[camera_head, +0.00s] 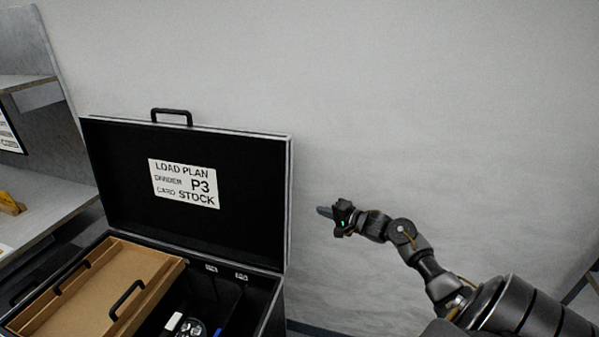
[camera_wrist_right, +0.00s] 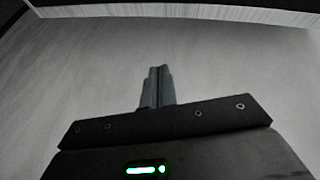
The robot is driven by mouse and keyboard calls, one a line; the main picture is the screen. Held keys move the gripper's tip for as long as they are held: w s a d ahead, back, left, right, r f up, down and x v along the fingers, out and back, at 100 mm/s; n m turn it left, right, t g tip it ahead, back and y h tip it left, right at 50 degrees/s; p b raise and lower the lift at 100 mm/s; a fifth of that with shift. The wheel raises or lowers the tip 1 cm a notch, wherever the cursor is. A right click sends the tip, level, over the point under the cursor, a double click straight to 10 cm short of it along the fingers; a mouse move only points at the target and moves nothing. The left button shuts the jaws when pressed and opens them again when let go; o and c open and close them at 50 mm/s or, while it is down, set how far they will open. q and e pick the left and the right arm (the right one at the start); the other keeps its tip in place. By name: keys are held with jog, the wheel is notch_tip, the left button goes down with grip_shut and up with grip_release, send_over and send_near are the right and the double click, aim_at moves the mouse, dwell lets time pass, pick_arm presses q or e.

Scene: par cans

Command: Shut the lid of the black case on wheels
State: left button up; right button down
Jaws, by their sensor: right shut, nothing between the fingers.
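The black case (camera_head: 270,312) stands at the lower left of the head view, its wheels out of sight. Its lid (camera_head: 120,170) is open and stands up at the back, with a handle (camera_head: 171,112) on its top edge and a white load plan label (camera_head: 184,183) on its inner face. My right gripper (camera_head: 322,211) is shut and empty, just to the right of the lid's right edge and apart from it in the picture. In the right wrist view its fingers (camera_wrist_right: 157,88) are together. My left gripper is not in view.
A brown tray (camera_head: 150,262) with black handles sits in the case's left part. Small items, one white (camera_head: 173,321), lie in the open compartment beside it. A grey shelf unit (camera_head: 50,205) stands at the left. A bare wall (camera_head: 430,100) is behind.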

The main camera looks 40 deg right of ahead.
aim_at(299, 158)
notch_tip(299, 158, up, 18)
jog(key=f+m+t+y, duration=0.1)
jog(key=m+t+y, duration=0.1)
jog(key=p+x, duration=0.2)
jog(key=x, duration=0.6)
jog(key=shift+w+a+r+p, duration=0.2)
jog(key=shift+p, duration=0.15)
jog(key=shift+x, duration=0.8)
jog(key=shift+f, duration=0.15)
